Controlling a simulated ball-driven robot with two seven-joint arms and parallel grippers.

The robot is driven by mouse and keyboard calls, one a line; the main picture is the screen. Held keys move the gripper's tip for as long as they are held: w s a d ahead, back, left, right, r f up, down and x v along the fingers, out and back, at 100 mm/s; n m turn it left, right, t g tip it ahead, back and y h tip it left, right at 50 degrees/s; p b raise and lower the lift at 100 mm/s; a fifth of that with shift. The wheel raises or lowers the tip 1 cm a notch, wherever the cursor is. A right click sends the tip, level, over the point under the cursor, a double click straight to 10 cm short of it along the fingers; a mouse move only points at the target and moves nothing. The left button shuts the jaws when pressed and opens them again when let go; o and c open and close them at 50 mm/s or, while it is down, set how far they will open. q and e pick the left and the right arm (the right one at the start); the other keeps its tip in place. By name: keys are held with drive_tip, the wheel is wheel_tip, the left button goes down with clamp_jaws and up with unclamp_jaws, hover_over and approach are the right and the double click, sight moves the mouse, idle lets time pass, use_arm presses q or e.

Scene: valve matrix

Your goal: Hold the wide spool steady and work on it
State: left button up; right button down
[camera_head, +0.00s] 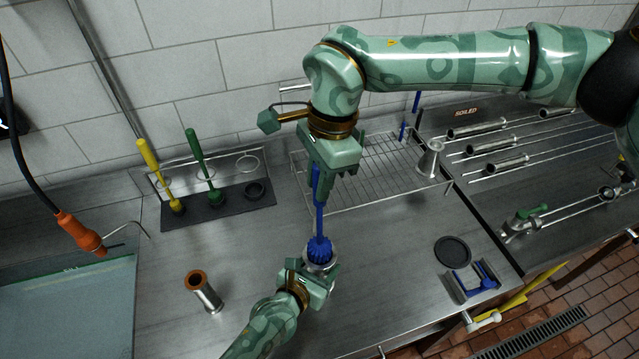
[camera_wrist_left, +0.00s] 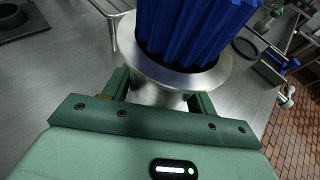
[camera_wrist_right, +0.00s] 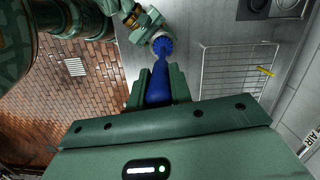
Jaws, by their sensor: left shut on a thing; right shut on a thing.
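The wide spool (camera_head: 323,264) is a shiny steel pipe piece with a broad flange, upright above the bench. My left gripper (camera_head: 311,277) is shut around its body, just below the flange (camera_wrist_left: 215,78) in the left wrist view. A blue brush (camera_head: 320,222) stands nearly upright over it. Its ribbed blue head (camera_wrist_left: 190,30) sits in the spool's mouth; how deep it reaches is hidden. My right gripper (camera_head: 325,165) is shut on the brush's blue handle (camera_wrist_right: 158,88), above the spool. The spool's lower end is hidden by my left gripper.
A smaller spool (camera_head: 206,295) with a brown rim stands at left front. A rack holds a yellow brush (camera_head: 155,170) and a green brush (camera_head: 203,165). A wire rack (camera_head: 375,165) and steel cone (camera_head: 430,160) are behind. A black disc (camera_head: 453,251) and blue-armed holder (camera_head: 472,281) lie right.

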drive_tip(key=shift+r, duration=3.7)
use_arm(q)
drive_tip(key=o, duration=1.4)
drive_tip(key=shift+c, duration=0.2)
drive_tip(key=shift+s, duration=0.1)
drive_tip(key=v, duration=1.2)
